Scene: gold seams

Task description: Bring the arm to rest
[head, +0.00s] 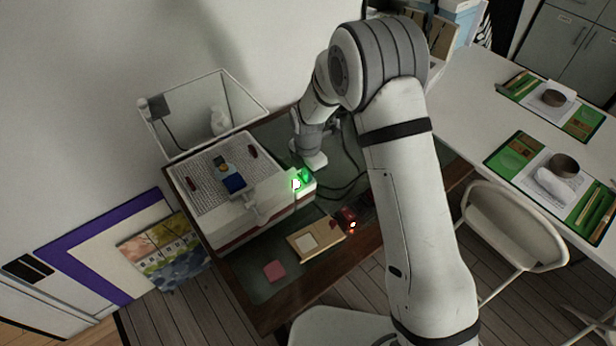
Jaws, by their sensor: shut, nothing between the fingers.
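My arm reaches in from the lower right of the head view and bends over the dark table (268,291). My gripper (312,164) points down above the table, just right of the white box-shaped machine. It is shut and empty. Its fingertips are small here, and I cannot tell whether they touch anything. A small white block with a lit green light (304,182) is right below and beside the gripper.
The white machine (220,222) has a perforated top. A wooden frame (316,238), a pink pad (274,270) and a red-lit item (347,219) lie on the table. A white bin (241,86) stands behind. A white chair (513,228) and a long white table (462,112) are at right.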

